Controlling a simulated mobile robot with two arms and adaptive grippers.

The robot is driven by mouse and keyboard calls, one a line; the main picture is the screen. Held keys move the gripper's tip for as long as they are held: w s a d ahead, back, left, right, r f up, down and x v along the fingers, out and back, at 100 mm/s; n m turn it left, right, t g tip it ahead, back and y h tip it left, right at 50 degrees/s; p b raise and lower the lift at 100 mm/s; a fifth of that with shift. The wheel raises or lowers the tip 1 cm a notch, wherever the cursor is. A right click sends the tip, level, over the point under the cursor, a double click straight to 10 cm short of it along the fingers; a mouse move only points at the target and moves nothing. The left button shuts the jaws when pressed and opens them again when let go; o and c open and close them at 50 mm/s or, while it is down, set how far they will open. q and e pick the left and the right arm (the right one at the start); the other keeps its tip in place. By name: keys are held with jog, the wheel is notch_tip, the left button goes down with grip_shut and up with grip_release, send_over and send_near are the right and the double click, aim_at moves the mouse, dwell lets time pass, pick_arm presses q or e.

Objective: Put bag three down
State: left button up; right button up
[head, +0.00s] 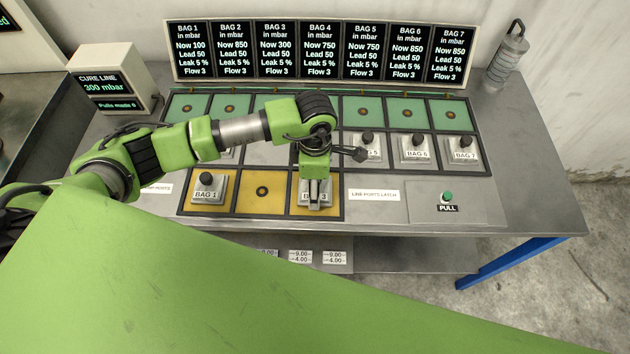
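The bag three block (327,202), a pale square piece with a "3" showing on its label, is at the third yellow cell (299,212) of the front row. My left gripper (314,197) points down over it and hides its knob and part of its label. I cannot tell whether the fingers are closed on the knob, or whether the block rests on the cell or hangs just above it. My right gripper is not in view.
Bag 1 (207,191) stands in the left yellow cell; the middle yellow cell (262,191) is empty. Bags 5, 6 (416,152) and 7 (462,152) stand in the middle row. A green PULL button (448,197) is at right. The display board (320,50) stands behind.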

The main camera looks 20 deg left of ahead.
pick_arm(q)
jog(key=shift+f, duration=0.35)
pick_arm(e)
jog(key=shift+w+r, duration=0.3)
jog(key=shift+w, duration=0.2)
pick_arm(q)
jog(key=shift+f, duration=0.15)
jog(key=o, duration=1.2)
jog(key=shift+o, duration=0.2)
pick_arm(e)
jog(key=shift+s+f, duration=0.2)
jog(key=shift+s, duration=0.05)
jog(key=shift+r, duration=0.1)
